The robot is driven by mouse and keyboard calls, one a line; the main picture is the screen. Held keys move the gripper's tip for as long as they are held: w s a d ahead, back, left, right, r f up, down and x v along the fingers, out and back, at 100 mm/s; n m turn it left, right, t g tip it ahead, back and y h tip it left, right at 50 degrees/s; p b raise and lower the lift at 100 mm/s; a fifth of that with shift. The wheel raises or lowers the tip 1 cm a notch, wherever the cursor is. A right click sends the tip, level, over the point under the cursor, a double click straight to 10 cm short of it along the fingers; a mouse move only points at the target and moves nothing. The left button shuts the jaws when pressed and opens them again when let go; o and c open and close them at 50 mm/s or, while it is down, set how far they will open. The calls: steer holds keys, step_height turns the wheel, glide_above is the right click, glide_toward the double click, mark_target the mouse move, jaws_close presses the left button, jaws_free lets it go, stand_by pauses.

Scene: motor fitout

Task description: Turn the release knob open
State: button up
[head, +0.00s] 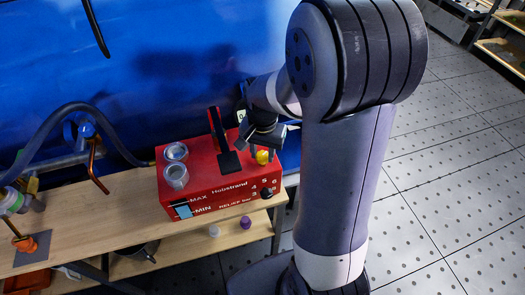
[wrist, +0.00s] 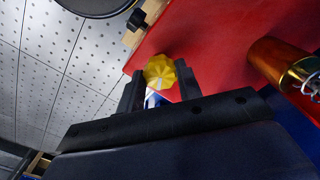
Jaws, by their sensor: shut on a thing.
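The yellow release knob (head: 262,157) sits on top of the red box (head: 205,188), near its right end. In the wrist view the knob (wrist: 160,72) is a fluted yellow cap between my two black fingers. My gripper (head: 257,143) comes down on the knob from above and behind. In the wrist view my gripper (wrist: 158,84) is shut on the knob, one finger on each side. The knob's base is mostly hidden.
The box rests on a wooden bench (head: 120,215) with hoses and pipes at left. Tiled floor (head: 450,130) is open at right.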

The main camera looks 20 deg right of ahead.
mark_target(263, 155)
steer(key=o, duration=1)
steer(key=shift+c, duration=0.2)
steer(key=shift+r, duration=0.1)
step_height(263, 155, up, 11)
steer(key=shift+f, duration=0.2)
